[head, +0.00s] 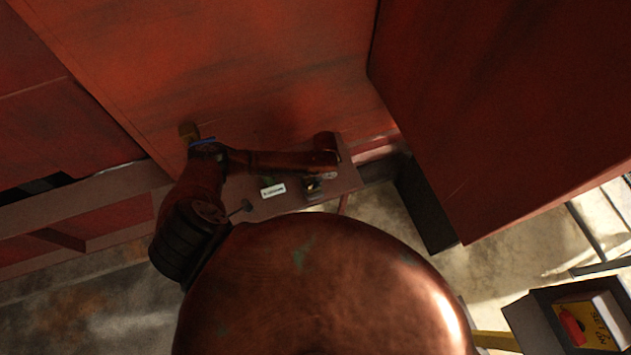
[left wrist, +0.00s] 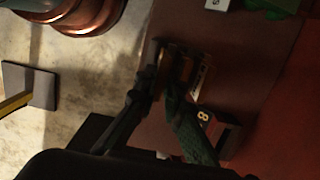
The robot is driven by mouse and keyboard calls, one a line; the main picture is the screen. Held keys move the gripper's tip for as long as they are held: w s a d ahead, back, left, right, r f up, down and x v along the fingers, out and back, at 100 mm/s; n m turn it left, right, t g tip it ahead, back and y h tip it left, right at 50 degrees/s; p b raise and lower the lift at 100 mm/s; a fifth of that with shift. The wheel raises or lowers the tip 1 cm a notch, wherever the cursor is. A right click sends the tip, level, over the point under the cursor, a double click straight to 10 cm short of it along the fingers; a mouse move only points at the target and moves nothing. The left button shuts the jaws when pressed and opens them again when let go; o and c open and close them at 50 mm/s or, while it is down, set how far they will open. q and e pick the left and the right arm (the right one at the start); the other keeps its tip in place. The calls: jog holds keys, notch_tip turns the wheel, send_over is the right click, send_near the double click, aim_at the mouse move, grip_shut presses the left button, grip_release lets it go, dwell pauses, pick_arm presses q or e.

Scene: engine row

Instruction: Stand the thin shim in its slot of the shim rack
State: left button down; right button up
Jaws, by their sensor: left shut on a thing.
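My left gripper (head: 315,184) is low over the narrow brown bench top, near its right end. In the left wrist view its two dark fingers (left wrist: 168,75) close on a small brown-orange piece (left wrist: 180,68), which I take to be the thin shim. The fingers hide most of it, and its tilt is unclear. Beside the fingertips is a pale lettered label (left wrist: 201,78) that may belong to the shim rack. The rack's slots cannot be made out, nor whether the shim touches one. My right gripper is in neither view.
The bench top (head: 348,179) stands against large red panels (head: 250,70). A white label (head: 273,190) lies left of the gripper. The left wrist view shows a dark red box marked 8 (left wrist: 222,132) close to the fingers and a green thing (left wrist: 270,7).

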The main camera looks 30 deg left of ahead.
pick_arm(q)
jog(key=shift+f+b, duration=0.4)
jog(key=shift+f, duration=0.7)
jog(key=c, duration=2)
grip_release()
jog(key=shift+o, duration=0.2)
jog(key=r, duration=0.8)
jog(key=w+d+r, duration=0.1)
jog(key=r, duration=0.2)
jog(key=shift+r, duration=0.4)
jog(key=shift+d, duration=0.1)
